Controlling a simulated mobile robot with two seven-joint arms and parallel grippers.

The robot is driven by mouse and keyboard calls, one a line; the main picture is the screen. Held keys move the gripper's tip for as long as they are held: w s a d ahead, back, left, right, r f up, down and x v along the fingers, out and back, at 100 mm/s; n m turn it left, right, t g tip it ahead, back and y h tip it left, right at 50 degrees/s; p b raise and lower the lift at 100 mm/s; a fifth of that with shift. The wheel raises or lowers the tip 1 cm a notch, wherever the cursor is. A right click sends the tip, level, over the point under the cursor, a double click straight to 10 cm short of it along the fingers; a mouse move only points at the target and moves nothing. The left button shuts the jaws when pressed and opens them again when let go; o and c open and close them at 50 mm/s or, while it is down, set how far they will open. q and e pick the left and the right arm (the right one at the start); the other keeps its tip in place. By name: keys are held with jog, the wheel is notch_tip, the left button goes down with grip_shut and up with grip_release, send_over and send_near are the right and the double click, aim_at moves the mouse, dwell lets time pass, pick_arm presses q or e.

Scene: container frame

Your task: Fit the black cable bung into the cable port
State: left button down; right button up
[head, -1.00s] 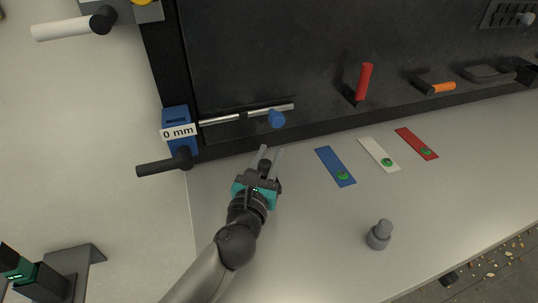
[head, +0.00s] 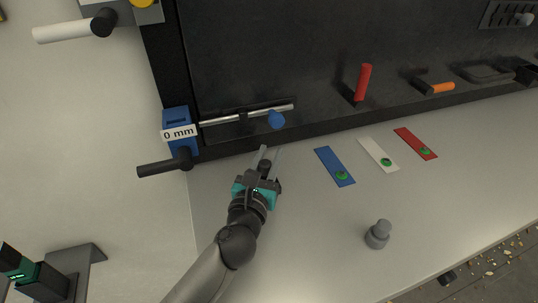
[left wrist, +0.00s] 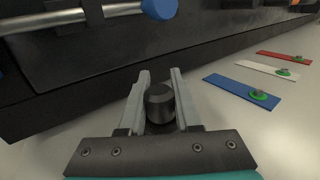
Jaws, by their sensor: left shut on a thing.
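My left gripper (head: 266,154) is low over the grey bench, in front of the dark panel. It is shut on the black cable bung (head: 265,164). In the left wrist view the bung (left wrist: 160,103) is a short dark cylinder between the two grey fingers, its rounded top showing and its lower part hidden. I cannot make out the cable port in either view. My right gripper is not in view.
A steel rod with a blue knob (head: 276,119) crosses the panel near the gripper. Blue (head: 330,160), white (head: 370,146) and red (head: 411,138) strips with green discs lie to the right. A grey stepped cylinder (head: 377,235) stands on the open bench (head: 300,225).

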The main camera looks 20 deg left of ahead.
pick_arm(q)
jog(key=shift+f+b, duration=0.75)
jog(key=shift+f, duration=0.2)
jog(key=c, duration=0.5)
grip_release()
jog(key=shift+s, duration=0.15)
jog(key=s+b, duration=0.3)
jog(key=s, duration=1.1)
jog(key=shift+b, duration=0.35)
jog(key=shift+s+r, duration=0.1)
jog(key=shift+s, duration=0.4)
